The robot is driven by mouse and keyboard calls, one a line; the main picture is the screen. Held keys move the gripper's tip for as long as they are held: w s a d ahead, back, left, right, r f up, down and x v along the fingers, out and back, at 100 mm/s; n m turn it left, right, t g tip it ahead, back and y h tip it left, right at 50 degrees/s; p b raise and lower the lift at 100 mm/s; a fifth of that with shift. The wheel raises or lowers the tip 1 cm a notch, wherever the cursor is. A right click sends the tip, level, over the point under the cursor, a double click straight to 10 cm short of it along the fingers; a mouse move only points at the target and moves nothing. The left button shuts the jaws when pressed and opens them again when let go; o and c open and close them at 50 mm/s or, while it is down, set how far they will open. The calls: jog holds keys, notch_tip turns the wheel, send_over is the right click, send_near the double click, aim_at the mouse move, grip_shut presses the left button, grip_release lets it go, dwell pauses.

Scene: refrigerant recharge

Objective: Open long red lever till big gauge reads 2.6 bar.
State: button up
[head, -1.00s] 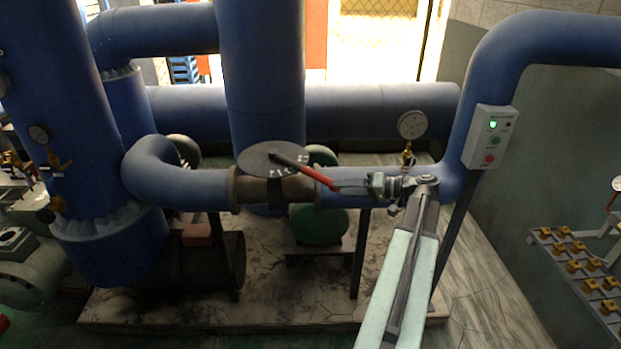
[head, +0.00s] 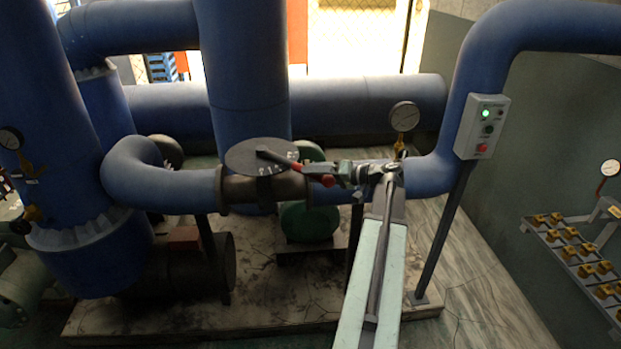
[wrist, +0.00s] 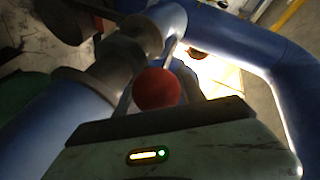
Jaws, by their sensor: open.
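The long red lever (head: 285,162) runs from the round dark plate (head: 245,157) on the blue pipe toward the lower right. Its red ball end (head: 327,181) is beside my gripper (head: 322,169). In the wrist view the red ball (wrist: 157,88) sits between the two fingers of my gripper (wrist: 158,76), which are open on either side of it. I cannot tell whether a finger touches it.
A control box (head: 482,127) with a lit green lamp is on the right. A smaller gauge (head: 11,138) is on the left blue column. A rack (head: 575,255) with several yellow pieces stands at right. Blue pipes (head: 170,187) flank the lever.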

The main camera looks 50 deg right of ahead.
jog(key=shift+w+a, duration=0.1)
jog(key=shift+w, duration=0.15)
grip_shut()
jog(key=shift+f, duration=0.1)
dwell(1.2)
